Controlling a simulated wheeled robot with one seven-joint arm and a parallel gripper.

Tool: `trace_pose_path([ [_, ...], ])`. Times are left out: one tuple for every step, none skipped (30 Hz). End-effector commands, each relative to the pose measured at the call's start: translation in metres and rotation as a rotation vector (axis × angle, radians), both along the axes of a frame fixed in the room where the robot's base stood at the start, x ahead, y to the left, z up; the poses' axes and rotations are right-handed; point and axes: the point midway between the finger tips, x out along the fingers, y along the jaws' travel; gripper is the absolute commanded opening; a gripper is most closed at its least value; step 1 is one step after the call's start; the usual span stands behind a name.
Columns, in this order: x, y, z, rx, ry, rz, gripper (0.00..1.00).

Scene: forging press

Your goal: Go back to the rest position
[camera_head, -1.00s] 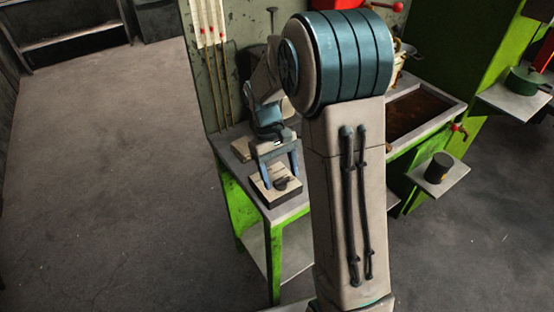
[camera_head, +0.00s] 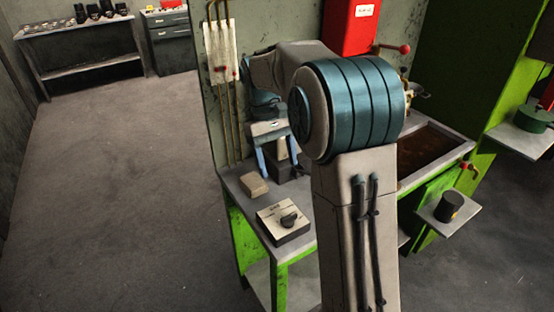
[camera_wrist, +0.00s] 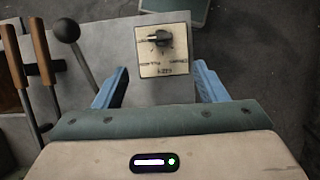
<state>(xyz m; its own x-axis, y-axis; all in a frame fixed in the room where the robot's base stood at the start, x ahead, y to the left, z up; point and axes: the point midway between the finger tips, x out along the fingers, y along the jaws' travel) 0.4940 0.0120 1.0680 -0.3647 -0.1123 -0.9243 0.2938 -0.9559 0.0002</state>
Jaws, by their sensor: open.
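My gripper (camera_head: 276,163) is open, its two blue fingers apart and pointing down above the grey-topped green bench (camera_head: 236,184). Nothing shows between the fingers. A cream control box with a dark knob (camera_head: 284,221) sits at the bench's front, apart from the gripper. In the wrist view the box (camera_wrist: 162,64) is beyond and between the blue fingers (camera_wrist: 160,90). My arm hides part of the bench.
A beige block (camera_head: 254,187) lies on the bench left of the gripper. A dark-filled trough (camera_head: 436,150) and a small shelf with a black cylinder (camera_head: 449,206) are right of my arm. Wooden-handled tools (camera_wrist: 38,60) and a ball-topped lever (camera_wrist: 66,30) show at the wrist view's left. Floor at left is clear.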

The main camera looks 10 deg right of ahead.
Motion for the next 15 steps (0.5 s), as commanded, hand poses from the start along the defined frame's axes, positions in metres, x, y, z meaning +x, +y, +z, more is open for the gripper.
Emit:
trace_pose_path([
  [0.000, 0.000, 0.000, 0.000, 0.000, 0.000, 0.65],
  [0.000, 0.000, 0.000, 0.000, 0.000, 0.000, 0.65],
  [0.000, 0.000, 0.000, 0.000, 0.000, 0.000, 0.65],
  [0.000, 0.000, 0.000, 0.000, 0.000, 0.000, 0.65],
  [0.000, 0.000, 0.000, 0.000, 0.000, 0.000, 0.65],
  [0.000, 0.000, 0.000, 0.000, 0.000, 0.000, 0.65],
  [0.000, 0.000, 0.000, 0.000, 0.000, 0.000, 0.65],
  [0.000, 0.000, 0.000, 0.000, 0.000, 0.000, 0.65],
  [0.000, 0.000, 0.000, 0.000, -0.001, 0.000, 0.65],
  [-0.001, 0.000, 0.000, 0.001, -0.004, -0.001, 0.65],
  [-0.002, 0.000, 0.001, 0.000, -0.008, -0.002, 0.65],
  [-0.005, -0.001, 0.002, 0.001, -0.016, -0.006, 0.65],
  [-0.009, -0.001, 0.004, 0.002, -0.026, -0.009, 0.65],
  [-0.012, -0.002, 0.005, 0.003, -0.040, -0.015, 0.65],
  [-0.019, -0.002, 0.008, 0.004, -0.061, -0.023, 0.65],
])
